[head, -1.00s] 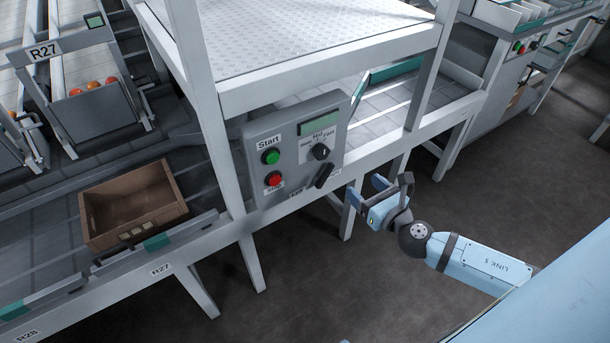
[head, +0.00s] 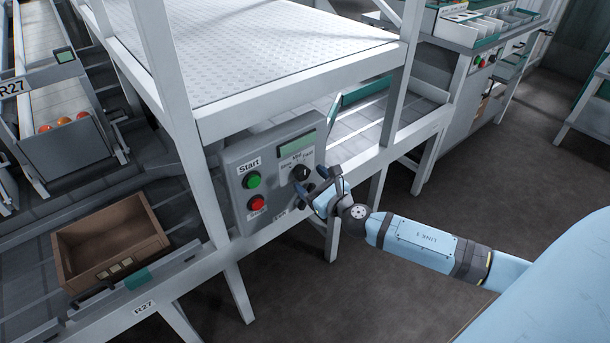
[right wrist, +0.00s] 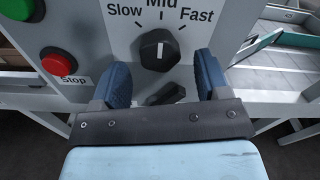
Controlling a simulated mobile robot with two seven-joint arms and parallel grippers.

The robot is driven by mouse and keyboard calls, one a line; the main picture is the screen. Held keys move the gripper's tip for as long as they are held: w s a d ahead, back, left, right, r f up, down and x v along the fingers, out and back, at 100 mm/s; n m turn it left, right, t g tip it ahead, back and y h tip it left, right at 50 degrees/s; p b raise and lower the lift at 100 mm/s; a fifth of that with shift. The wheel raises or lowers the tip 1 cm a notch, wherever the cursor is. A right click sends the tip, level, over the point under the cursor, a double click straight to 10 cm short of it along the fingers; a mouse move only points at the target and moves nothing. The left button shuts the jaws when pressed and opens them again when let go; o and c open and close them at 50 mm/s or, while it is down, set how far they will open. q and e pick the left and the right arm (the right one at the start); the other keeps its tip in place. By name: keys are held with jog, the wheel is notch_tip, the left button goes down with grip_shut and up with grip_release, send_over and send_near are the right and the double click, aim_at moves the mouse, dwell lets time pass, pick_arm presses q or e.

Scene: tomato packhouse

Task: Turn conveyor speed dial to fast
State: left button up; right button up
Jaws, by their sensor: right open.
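The black conveyor speed dial (head: 301,172) is on the grey control panel (head: 233,160), below a small display. In the right wrist view the dial (right wrist: 158,48) has Slow, Mid and Fast marks around it, and its white pointer line looks to be toward Mid. My right gripper (head: 312,181) is in front of the panel, just below and right of the dial. In the right wrist view my right gripper (right wrist: 164,75) is open, with its blue fingers to either side below the dial and nothing between them gripped. My left gripper is out of view.
A green Start button (head: 252,180) and a red Stop button (head: 256,203) sit left of the dial. A second black knob (right wrist: 165,95) is below the dial, partly hidden by my gripper. A brown crate (head: 150,244) stands on the conveyor at left.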

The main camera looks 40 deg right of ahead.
jog(key=shift+w+a, duration=0.1)
jog(key=shift+w, duration=1.25)
jog(key=shift+c, duration=0.4)
jog(key=c, duration=0.8)
jog(key=shift+c, duration=0.2)
jog(key=shift+m, duration=0.3)
jog(key=m, duration=0.4)
jog(key=shift+a+m, duration=0.1)
jog(key=shift+m, duration=0.2)
jog(key=m, duration=0.4)
jog(key=shift+m, duration=0.3)
